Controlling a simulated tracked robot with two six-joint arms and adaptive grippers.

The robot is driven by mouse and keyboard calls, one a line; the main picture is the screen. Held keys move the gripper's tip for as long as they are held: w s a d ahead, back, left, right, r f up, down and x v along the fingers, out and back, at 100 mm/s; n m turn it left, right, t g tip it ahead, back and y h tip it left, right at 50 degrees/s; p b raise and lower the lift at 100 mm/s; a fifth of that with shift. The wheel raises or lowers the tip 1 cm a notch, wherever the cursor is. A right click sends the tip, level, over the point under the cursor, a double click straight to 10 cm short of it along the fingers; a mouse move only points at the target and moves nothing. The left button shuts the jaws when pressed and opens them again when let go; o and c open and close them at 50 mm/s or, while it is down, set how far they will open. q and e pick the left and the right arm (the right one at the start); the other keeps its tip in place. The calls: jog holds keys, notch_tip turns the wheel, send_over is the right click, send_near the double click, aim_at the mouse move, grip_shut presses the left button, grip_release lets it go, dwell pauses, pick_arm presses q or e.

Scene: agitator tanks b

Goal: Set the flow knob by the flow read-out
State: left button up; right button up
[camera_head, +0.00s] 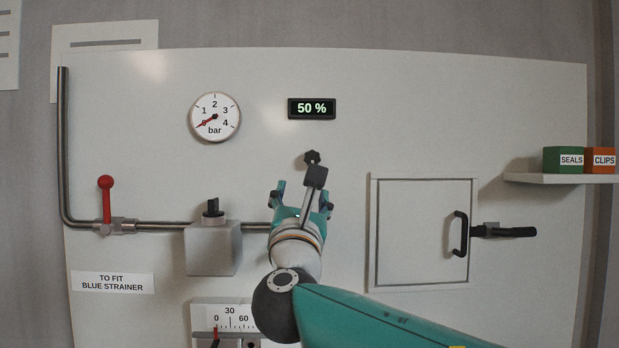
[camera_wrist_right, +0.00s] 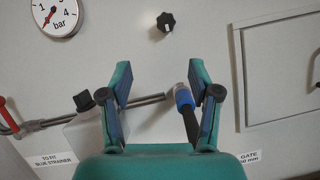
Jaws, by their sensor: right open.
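The flow read-out (camera_head: 312,108) is a black display on the pale panel, showing 50 % in the head view. The flow knob (camera_head: 312,157) is a small black lobed knob below it. It also shows at the top of the right wrist view (camera_wrist_right: 165,22), beyond the fingertips, with a small pale mark near its lower edge. My right gripper (camera_head: 304,190) is open, just below the knob in the head view. It also shows in the right wrist view (camera_wrist_right: 160,68), its fingers spread and apart from the knob. My left gripper is not in view.
A pressure gauge (camera_head: 215,117) is left of the read-out. A red-handled valve (camera_head: 106,200) and a grey block (camera_head: 212,248) sit on the pipe. A blue coupling (camera_wrist_right: 183,97) shows behind the fingers. A hatch door (camera_head: 420,235) with a black handle is right.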

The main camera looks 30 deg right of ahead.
aim_at(312, 160)
jog(key=p+x, duration=0.2)
jog(key=x, duration=0.3)
jog(key=p+x, duration=0.3)
jog(key=x, duration=0.2)
jog(key=p+x, duration=0.2)
jog(key=x, duration=0.3)
jog(key=shift+s+d+r+p, duration=0.15)
jog(key=shift+s+d+p, duration=0.15)
jog(key=shift+d+p, duration=0.1)
jog(key=shift+w+d+r+p, duration=0.1)
jog(key=shift+w+d+p, duration=0.2)
jog(key=shift+w+d, duration=0.2)
jog(key=shift+c, duration=0.2)
jog(key=c, duration=1.1)
jog(key=shift+a, duration=0.1)
jog(key=shift+m+g, duration=0.4)
jog(key=shift+m, duration=0.2)
